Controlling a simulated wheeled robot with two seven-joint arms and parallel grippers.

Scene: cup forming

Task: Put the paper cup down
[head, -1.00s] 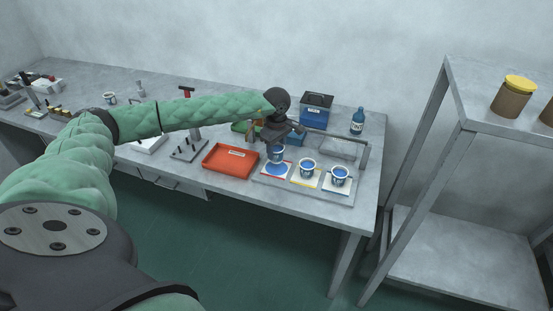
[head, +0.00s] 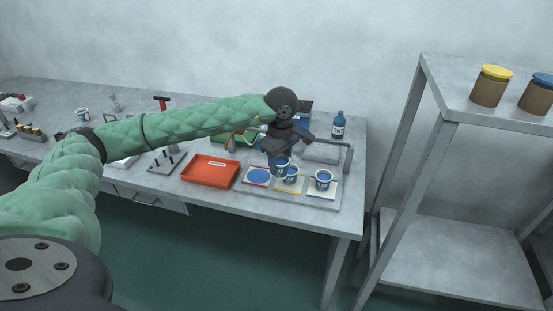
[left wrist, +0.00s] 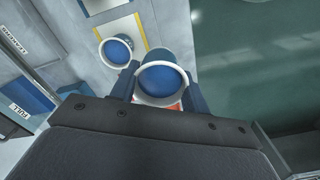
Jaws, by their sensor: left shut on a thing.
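My left gripper (head: 282,150) is shut on a paper cup (head: 280,166), white-rimmed with a blue inside. In the left wrist view the held cup (left wrist: 162,82) is upright between the two fingers. In the head view it overlaps a second cup (head: 292,176) on the yellow-edged mat (head: 288,189); the gap between them is hard to judge. In the left wrist view the second cup (left wrist: 116,51) is beside the held one. A third cup (head: 323,180) stands on the rightmost mat (head: 322,195). The red-edged mat (head: 258,177) with a blue disc is empty. My right gripper is out of view.
A red-orange tray (head: 210,170) lies left of the mats. A metal shelf (head: 480,105) with jars (head: 491,87) stands right of the bench.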

